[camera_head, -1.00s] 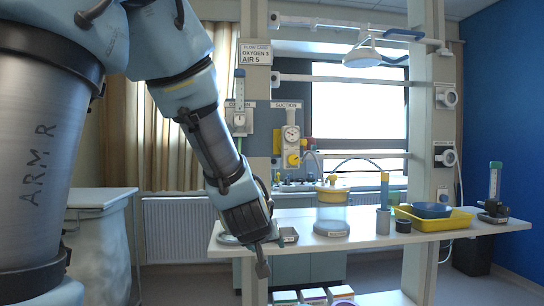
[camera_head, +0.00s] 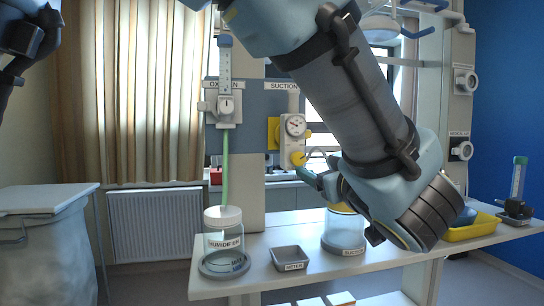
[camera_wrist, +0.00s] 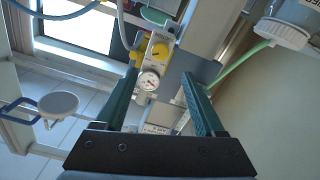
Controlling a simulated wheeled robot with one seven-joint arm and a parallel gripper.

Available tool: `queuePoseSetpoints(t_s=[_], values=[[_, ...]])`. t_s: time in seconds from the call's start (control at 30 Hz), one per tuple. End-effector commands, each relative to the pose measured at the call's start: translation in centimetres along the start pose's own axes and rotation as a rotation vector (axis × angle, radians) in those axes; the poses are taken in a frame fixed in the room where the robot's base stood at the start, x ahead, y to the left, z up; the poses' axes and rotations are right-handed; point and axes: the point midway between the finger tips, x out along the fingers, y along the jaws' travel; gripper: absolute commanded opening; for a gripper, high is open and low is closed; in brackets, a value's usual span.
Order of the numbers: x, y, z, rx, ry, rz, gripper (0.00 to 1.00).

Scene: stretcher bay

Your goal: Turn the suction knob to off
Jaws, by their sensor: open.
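The suction unit (camera_head: 291,138) is a pale panel block with a round dial gauge (camera_head: 295,125) and a yellow knob (camera_head: 298,158) below it, under a SUCTION label. In the wrist view the yellow knob (camera_wrist: 160,49) shows beyond the gauge (camera_wrist: 149,81), in a turned view. My gripper (camera_head: 305,176) is just below and in front of the knob in the head view. In the wrist view its two green fingers (camera_wrist: 160,76) are apart, with the gauge between them and nothing held. I cannot tell whether a fingertip touches the unit. The knob's setting is too small to read.
The oxygen flowmeter (camera_head: 225,90) hangs left of the suction unit, with a green tube down to the humidifier jar (camera_head: 223,243). A grey tray (camera_head: 290,259) and the suction jar (camera_head: 343,232) stand on the shelf below. A yellow tray (camera_head: 470,229) is at right.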

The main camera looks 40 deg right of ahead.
Motion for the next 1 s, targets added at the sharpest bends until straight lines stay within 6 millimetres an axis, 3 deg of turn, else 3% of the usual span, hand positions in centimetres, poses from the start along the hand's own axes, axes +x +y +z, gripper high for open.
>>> queuePoseSetpoints(t_s=[0.17,0.6,1.0], values=[[1.9,0.0,-0.2,0.003,0.002,-0.005,0.71],[9.3,0.0,-0.2,0.001,0.002,-0.003,0.71],[10.7,0.0,0.0,0.0,0.0,0.0,0.71]])
